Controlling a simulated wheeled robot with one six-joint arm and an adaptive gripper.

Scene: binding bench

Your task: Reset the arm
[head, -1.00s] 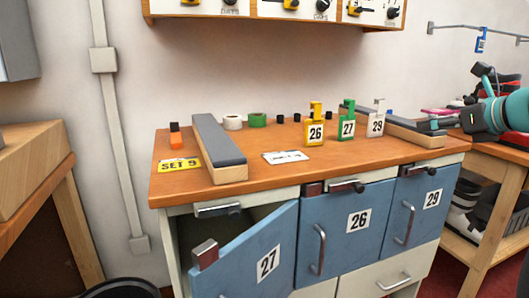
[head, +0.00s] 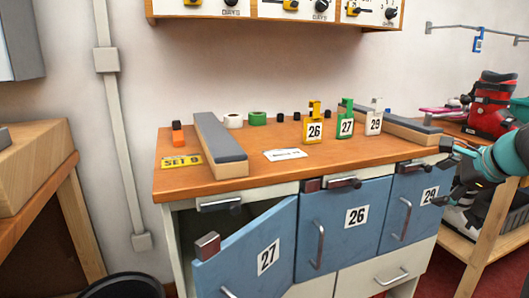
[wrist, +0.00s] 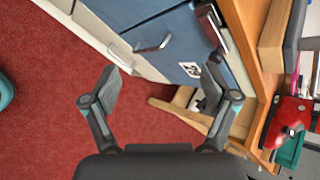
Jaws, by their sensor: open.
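My gripper (head: 444,174) is at the right edge of the head view, in front of the bench's right end near the door marked 29 (head: 416,204). In the wrist view its two fingers (wrist: 160,82) are spread wide with nothing between them. Red floor and blue door fronts show beyond them. The blue door marked 27 (head: 243,262) stands ajar. The doors marked 26 (head: 343,228) and 29 look shut.
Yellow 26 (head: 313,130), green 27 (head: 345,126) and white 29 (head: 374,122) tags stand on the wooden bench top (head: 300,176). A red boot (head: 494,103) stands right. Red floor (wrist: 50,110) is open.

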